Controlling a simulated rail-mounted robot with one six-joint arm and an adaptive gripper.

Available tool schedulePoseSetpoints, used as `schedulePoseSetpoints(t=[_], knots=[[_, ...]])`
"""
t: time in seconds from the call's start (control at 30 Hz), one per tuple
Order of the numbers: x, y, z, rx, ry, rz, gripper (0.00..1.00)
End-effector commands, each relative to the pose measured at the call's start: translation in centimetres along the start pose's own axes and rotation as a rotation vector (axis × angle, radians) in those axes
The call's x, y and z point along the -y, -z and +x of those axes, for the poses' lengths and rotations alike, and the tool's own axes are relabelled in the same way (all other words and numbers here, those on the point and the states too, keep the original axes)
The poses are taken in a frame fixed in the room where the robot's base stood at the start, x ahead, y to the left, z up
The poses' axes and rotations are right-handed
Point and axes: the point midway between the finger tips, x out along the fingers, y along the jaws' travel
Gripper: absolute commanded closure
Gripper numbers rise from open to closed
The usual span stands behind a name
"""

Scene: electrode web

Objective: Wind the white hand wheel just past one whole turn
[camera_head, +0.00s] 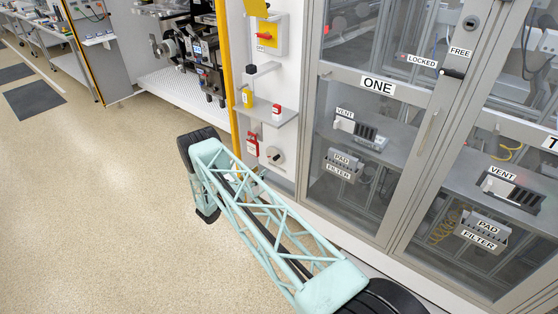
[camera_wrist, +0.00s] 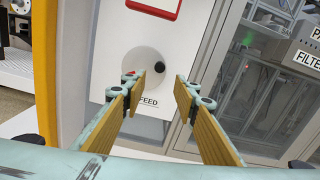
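The white hand wheel (camera_wrist: 140,64) is mounted on a white panel, above a label reading FEED, in the wrist view. Its black knob (camera_wrist: 155,67) sits at the right side of the wheel. In the head view the wheel (camera_head: 274,156) is low on the panel, just beyond my arm. My gripper (camera_wrist: 160,84) is open and empty. Its two fingers point at the wheel from the front and are wide apart, and the knob appears between them. I cannot tell the gap in depth. In the head view my arm hides most of the gripper.
A yellow post (camera_wrist: 45,60) stands left of the panel. A red-framed item (camera_wrist: 153,7) is above the wheel. A small shelf (camera_head: 268,116) with red and yellow tags juts out above it. Glazed cabinet doors (camera_head: 365,130) stand to the right.

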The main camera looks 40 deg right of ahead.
Motion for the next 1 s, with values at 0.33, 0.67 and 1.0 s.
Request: schedulePoseSetpoints(t=[0.33, 0.67, 1.0], knots=[[-0.9, -0.2, -0.7, 0.000, -0.007, -0.108, 0.72], [-0.9, -0.2, -0.6, 0.000, -0.007, -0.107, 0.72], [-0.9, -0.2, 1.0, 0.000, -0.006, -0.106, 0.72]])
